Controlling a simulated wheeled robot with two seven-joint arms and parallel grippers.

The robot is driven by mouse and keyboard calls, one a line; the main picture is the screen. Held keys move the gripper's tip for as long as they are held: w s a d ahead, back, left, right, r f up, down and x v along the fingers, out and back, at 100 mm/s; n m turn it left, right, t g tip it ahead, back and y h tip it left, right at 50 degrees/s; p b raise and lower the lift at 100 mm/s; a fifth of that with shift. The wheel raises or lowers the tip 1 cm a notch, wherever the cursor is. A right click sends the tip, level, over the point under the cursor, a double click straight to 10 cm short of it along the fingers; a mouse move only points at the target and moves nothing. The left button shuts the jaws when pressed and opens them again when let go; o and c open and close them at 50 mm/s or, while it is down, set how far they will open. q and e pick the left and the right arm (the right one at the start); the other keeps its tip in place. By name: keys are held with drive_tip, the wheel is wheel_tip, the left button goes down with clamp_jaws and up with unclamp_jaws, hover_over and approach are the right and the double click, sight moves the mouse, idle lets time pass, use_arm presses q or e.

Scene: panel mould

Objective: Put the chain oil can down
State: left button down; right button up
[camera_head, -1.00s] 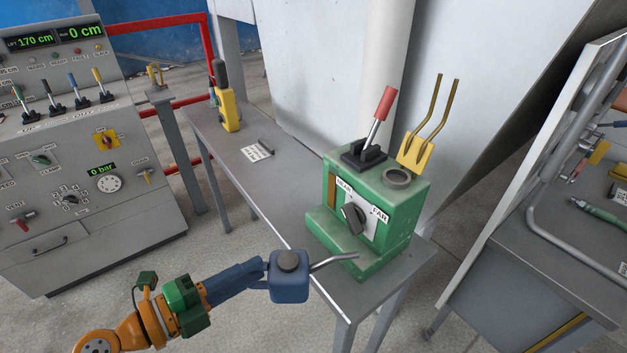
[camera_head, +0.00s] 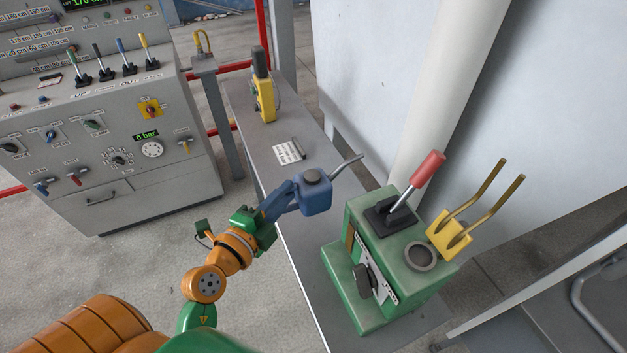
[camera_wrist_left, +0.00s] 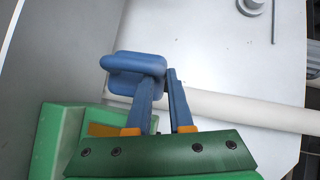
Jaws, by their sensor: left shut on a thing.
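The blue chain oil can (camera_head: 313,193) has a dark cap and a thin grey spout pointing up and right. My left gripper (camera_head: 292,196) is shut on the can and holds it over the narrow grey table (camera_head: 262,160). I cannot tell from the head view how high the can is above the tabletop. In the left wrist view the blue can (camera_wrist_left: 135,72) sits at the fingertips of my left gripper (camera_wrist_left: 155,80). My right gripper is not in view.
A green machine (camera_head: 345,255) with a red-handled lever and yellow fork piece stands right of the can. A yellow device (camera_head: 264,98) and a white label card (camera_head: 288,152) are at the table's far part. A grey control console (camera_head: 125,150) stands left.

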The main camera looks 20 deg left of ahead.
use_arm(q)
drive_tip(key=w+a+f+b, duration=0.1)
drive_tip(key=w+f+b, duration=0.2)
drive_tip(key=f, duration=0.1)
drive_tip(key=w+a+f+b, duration=0.2)
drive_tip(key=w+f, duration=0.1)
drive_tip(key=f, duration=0.1)
drive_tip(key=w+a+f+b, duration=0.2)
drive_tip(key=w+f+b, duration=0.1)
drive_tip(key=f, duration=0.1)
drive_tip(key=shift+w+b, duration=0.15)
drive_tip(key=shift+b, duration=0.15)
drive_tip(key=shift+w+r, duration=0.15)
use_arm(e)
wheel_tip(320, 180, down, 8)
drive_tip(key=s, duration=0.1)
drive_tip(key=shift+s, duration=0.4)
use_arm(q)
drive_tip(key=c, duration=0.9)
unclamp_jaws()
drive_tip(key=shift+c, duration=0.2)
drive_tip(key=shift+o, duration=0.6)
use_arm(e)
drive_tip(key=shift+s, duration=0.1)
